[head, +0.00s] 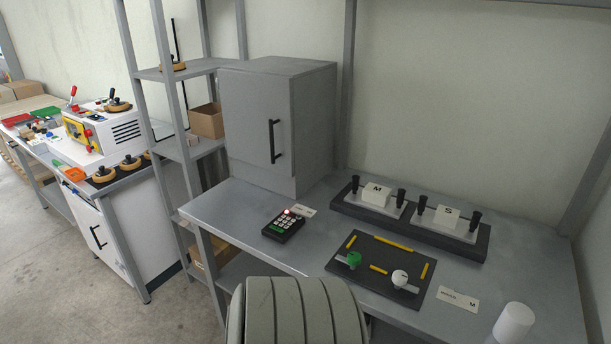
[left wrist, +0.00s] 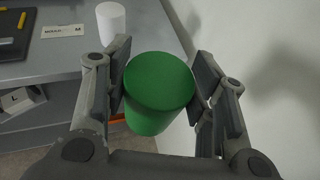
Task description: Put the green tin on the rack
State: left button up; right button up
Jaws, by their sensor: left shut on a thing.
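The green tin (left wrist: 158,95) is a plain green cylinder, seen from its top end in the left wrist view. My left gripper (left wrist: 162,78) is shut on it, with a finger against each side. The tin is held off to the side of the grey bench's end; its underside is hidden. Neither the tin nor my left gripper shows in the head view. A grey rack with open shelves (head: 180,71) stands left of the grey cabinet in the head view. My right gripper is in neither view.
The grey bench (head: 225,207) carries a cabinet (head: 250,120), keypad (head: 283,226), black tool board (head: 340,268), mould block (head: 345,207) and label card (head: 459,300). A white cylinder (head: 513,322) stands near its right end. A box marked L (left wrist: 22,101) lies below. A white wall is at right.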

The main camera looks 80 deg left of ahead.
aim_at(235, 207)
jog(key=k+u, duration=0.15)
jog(key=u, duration=0.3)
jog(key=k+j+u, duration=0.1)
jog(key=u, duration=0.3)
jog(key=j+u, duration=0.15)
jog(key=j, duration=0.9)
jog(key=j+u, duration=0.2)
jog(key=j, duration=0.9)
jog(key=i, duration=0.05)
